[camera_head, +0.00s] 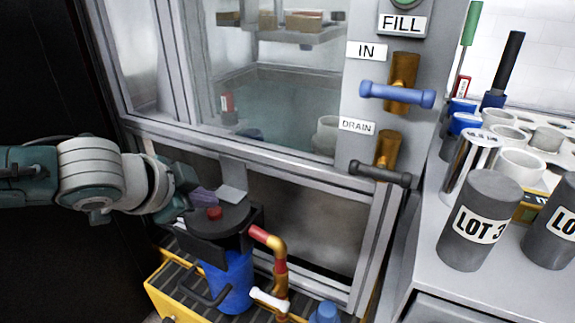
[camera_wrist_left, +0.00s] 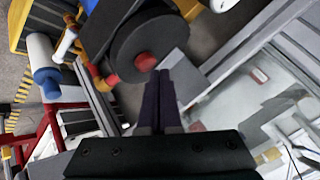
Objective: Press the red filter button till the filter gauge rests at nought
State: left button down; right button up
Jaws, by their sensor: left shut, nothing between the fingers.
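The red button (camera_head: 214,213) sits on the round dark top (camera_head: 222,228) of the blue filter housing (camera_head: 232,280). The button also shows in the left wrist view (camera_wrist_left: 146,62). My left gripper (camera_head: 204,196) is shut and empty, its dark purple fingers together just beside the button. In the left wrist view the fingertips (camera_wrist_left: 161,74) lie close to the button's lower right; I cannot tell whether they touch it. A light grey plate (camera_head: 232,194) stands at the edge of the top. No gauge face or needle can be read. My right gripper is not in view.
A glass-fronted tank (camera_head: 275,100) stands behind the filter. A red and orange pipe (camera_head: 278,255) leaves the housing at right. A blue IN handle (camera_head: 397,94) and dark DRAIN handle (camera_head: 380,173) are on the post. A bench (camera_head: 425,250) holds grey canisters (camera_head: 480,220).

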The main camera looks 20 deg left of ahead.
aim_at(208, 215)
pick_arm(q)
jog(key=shift+f+b, duration=0.3)
jog(key=shift+f, duration=0.4)
dwell(0.6)
jog(key=shift+r, duration=0.1)
jog(key=shift+r+p, duration=0.85)
jog(key=shift+p, duration=0.25)
notch_tip(208, 215, up, 5)
jog(key=p, duration=0.5)
jog(key=shift+r+p, duration=0.1)
jog(key=shift+p, duration=0.2)
